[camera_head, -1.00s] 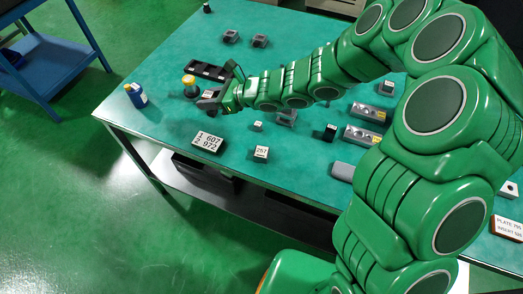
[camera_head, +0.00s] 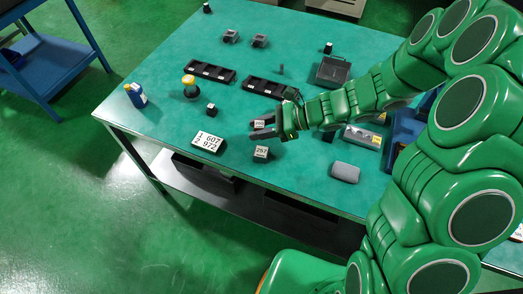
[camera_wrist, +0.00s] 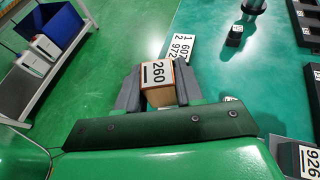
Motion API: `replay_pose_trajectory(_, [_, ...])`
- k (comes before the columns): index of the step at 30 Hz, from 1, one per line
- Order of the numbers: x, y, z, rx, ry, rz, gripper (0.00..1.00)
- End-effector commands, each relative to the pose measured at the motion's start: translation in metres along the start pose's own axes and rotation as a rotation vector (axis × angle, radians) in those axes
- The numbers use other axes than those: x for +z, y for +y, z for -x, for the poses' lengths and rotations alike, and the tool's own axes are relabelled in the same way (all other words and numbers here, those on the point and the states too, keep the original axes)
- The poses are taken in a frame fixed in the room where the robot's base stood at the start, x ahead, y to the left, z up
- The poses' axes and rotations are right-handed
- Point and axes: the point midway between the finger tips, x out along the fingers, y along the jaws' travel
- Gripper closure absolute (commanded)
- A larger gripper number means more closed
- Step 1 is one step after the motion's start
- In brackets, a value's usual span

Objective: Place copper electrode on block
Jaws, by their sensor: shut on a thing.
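My gripper (camera_head: 272,127) is shut on a small block with copper-brown sides and a white top label reading 260, taken as the copper electrode (camera_wrist: 159,80). In the wrist view it sits between both fingers, with its label facing the camera. In the head view the held electrode (camera_head: 260,123) is above the green table, left of my wrist. A small block labelled 257 (camera_head: 261,152) stands just below it in the picture. Which block the task means cannot be told.
A number plate (camera_head: 208,142) lies left of the gripper and a dark cube (camera_head: 211,107) beyond it. Dark trays (camera_head: 206,69) stand behind. A yellow-topped container (camera_head: 189,85) and blue bottle (camera_head: 136,95) are at left. A grey rounded object (camera_head: 345,172) lies at right.

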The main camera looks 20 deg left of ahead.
Motion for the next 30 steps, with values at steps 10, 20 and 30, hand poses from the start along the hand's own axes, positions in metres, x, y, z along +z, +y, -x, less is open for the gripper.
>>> replay_pose_trajectory(10, [-0.017,0.006,-0.001,0.011,-0.002,0.002,1.0])
replay_pose_trajectory(20, [-0.044,0.006,-0.013,0.011,-0.003,0.002,1.0])
replay_pose_trajectory(30, [-0.063,0.006,-0.021,0.011,-0.002,0.002,1.0])
